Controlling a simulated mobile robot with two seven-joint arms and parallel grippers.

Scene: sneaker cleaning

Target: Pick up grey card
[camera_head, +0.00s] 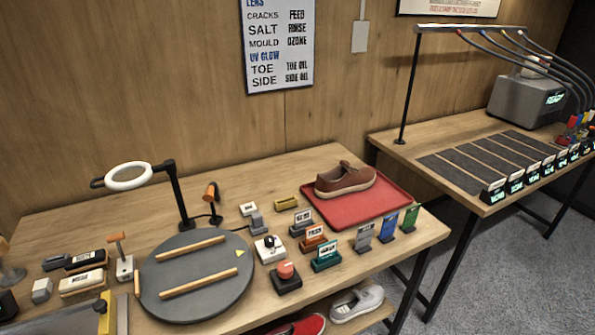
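The grey card (364,235) stands upright near the right front edge of the near table, in a row with a blue card (388,229) and a green card (411,216). It is the leftmost of these three and nearest the teal holder. Its lower end meets a small dark base. Neither of my grippers shows in the head view, so nothing is seen touching the grey card.
Left of the cards stand an orange holder (314,241), a teal holder (326,262) and a red-button box (286,278). A red tray (402,200) with a brown shoe (345,181) lies behind. A round grey turntable (197,276) is farther left.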

